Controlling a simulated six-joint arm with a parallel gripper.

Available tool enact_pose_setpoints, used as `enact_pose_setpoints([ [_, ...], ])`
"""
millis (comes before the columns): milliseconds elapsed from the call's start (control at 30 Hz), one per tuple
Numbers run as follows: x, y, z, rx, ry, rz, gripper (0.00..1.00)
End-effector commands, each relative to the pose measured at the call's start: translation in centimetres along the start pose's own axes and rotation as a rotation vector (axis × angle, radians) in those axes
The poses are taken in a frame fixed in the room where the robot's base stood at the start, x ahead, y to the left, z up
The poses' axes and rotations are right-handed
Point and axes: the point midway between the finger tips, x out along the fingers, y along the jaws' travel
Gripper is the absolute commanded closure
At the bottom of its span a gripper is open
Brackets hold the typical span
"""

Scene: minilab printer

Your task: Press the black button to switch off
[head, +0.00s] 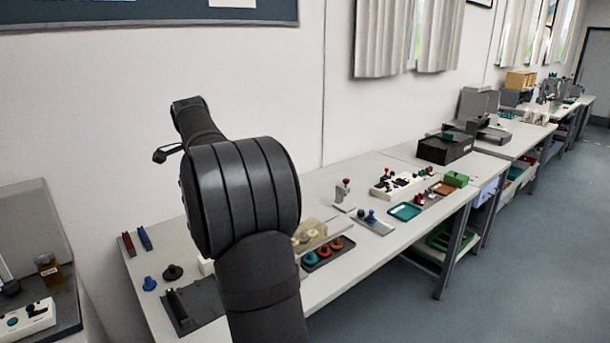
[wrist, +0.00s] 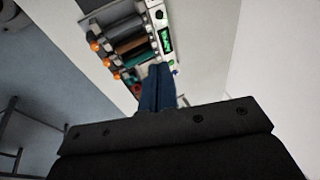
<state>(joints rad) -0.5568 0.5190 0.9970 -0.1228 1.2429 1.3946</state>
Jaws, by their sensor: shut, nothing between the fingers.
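My gripper (wrist: 158,70) shows in the wrist view with its dark blue fingers shut together and nothing between them. Beyond its fingertips is a machine with dark and brown rollers (wrist: 130,45), orange knobs and a white panel (wrist: 158,14) with small round controls and a green display. I cannot pick out the black button with certainty on that panel; the fingers hide part of the machine. In the head view my black arm fills the middle, and the gripper's fingers cannot be made out. A white control box (head: 25,320) with teal and dark controls sits at lower left.
A long white bench (head: 345,262) runs along the wall to the right. It bears a teal tray (head: 405,211), a dark tray with red and orange round pieces (head: 322,256), a black box (head: 445,148) and small controls. Blue floor lies open at right.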

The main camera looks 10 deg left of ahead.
Motion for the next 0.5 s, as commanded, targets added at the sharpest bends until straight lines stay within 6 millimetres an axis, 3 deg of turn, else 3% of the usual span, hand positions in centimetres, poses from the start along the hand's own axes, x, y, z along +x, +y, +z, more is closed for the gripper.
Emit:
enact_pose_setpoints([
  [267, 1.8, -0.4, 0.3, -0.072, -0.041, -0.020, 1.00],
  [500, 7.1, -1.6, 1.1, -0.297, -0.148, -0.128, 1.00],
])
